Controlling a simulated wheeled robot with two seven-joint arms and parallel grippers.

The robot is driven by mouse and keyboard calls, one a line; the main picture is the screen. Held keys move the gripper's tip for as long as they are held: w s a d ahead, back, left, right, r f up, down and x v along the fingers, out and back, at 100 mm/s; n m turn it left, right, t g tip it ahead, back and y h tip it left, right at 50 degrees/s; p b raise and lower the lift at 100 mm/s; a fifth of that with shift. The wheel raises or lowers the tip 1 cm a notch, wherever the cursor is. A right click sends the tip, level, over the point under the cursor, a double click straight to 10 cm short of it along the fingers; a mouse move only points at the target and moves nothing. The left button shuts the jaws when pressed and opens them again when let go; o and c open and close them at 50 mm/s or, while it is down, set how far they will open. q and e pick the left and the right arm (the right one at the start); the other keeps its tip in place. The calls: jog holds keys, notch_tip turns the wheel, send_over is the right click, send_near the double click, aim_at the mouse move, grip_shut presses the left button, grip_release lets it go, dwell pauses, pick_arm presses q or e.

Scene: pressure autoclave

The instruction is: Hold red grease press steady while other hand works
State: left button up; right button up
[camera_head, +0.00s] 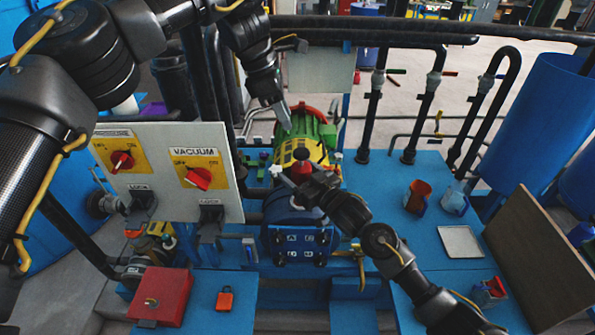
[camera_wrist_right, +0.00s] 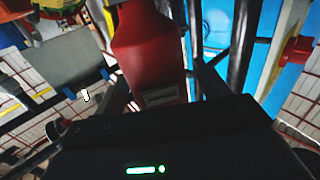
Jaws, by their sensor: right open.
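The red grease press shows as a small dark red piece (camera_head: 302,155) at the machine in the middle of the head view. In the right wrist view the red body (camera_wrist_right: 148,58) with a pale label is large and lies between my right fingers. My right gripper (camera_head: 300,178) is open around it; whether the fingers touch it I cannot tell. My left gripper (camera_head: 282,115) is higher, beside the green and yellow motor (camera_head: 306,135). Its fingertips look close together, but its opening is unclear.
A grey panel with red switches (camera_head: 165,170) stands at left. A red box (camera_head: 162,296) and an orange padlock (camera_head: 225,298) are at the front. Dark pipes (camera_head: 375,100) rise behind. A white tray (camera_head: 461,242) and a brown board (camera_head: 540,265) are at right.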

jog(key=shift+w+a, duration=0.3)
jog(key=shift+w, duration=0.1)
jog(key=c, duration=1.4)
pick_arm(q)
jog(key=shift+c, duration=0.3)
